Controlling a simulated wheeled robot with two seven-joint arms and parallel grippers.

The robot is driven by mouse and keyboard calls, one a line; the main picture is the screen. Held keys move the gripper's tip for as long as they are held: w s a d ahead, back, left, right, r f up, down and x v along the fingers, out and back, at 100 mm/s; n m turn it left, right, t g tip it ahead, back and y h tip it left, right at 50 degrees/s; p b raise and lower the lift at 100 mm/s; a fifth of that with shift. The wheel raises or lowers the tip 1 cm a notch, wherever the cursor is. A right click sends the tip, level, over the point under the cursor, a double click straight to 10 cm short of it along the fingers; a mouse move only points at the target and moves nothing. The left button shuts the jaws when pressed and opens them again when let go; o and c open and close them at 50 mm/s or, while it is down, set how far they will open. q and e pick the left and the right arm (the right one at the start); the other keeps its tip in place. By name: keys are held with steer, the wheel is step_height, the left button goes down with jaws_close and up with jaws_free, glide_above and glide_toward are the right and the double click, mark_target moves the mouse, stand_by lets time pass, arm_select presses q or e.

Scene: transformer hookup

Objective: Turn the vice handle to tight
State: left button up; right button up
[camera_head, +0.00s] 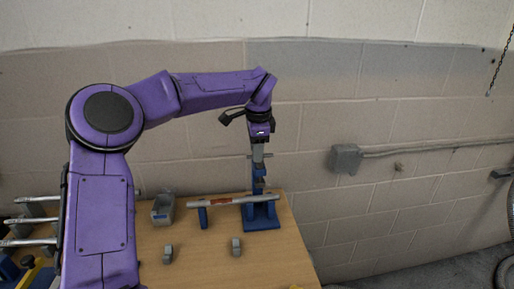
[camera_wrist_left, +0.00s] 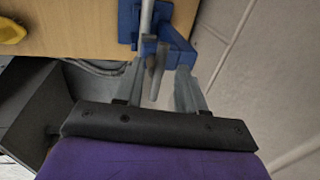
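The blue vice (camera_head: 263,223) stands at the right side of the wooden table. It holds one end of a grey rod (camera_head: 218,201), whose other part rests on a small blue support (camera_head: 202,217). My left gripper (camera_head: 259,166) points down just above the vice. In the left wrist view, the vice (camera_wrist_left: 180,42) is ahead of the left gripper (camera_wrist_left: 163,70). Its two fingers are apart, and a grey bar that looks like the vice handle (camera_wrist_left: 157,62) lies between them. I cannot tell whether a finger touches it. My right gripper is out of view.
The wooden table (camera_head: 200,260) carries a grey open bin (camera_head: 163,209) and two small grey blocks (camera_head: 168,254) (camera_head: 236,247). Several metal rods on holders (camera_head: 30,242) are at the left. A block wall with a grey box (camera_head: 345,158) is behind.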

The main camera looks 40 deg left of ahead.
arm_select(q)
steer(key=shift+w+f, duration=0.4)
steer(key=shift+w, duration=0.05)
steer(key=shift+s+r, duration=0.25)
steer(key=shift+s, duration=0.2)
steer(key=shift+s+r, duration=0.1)
steer(key=shift+s, duration=0.15)
steer(key=c, duration=0.3)
jaws_close()
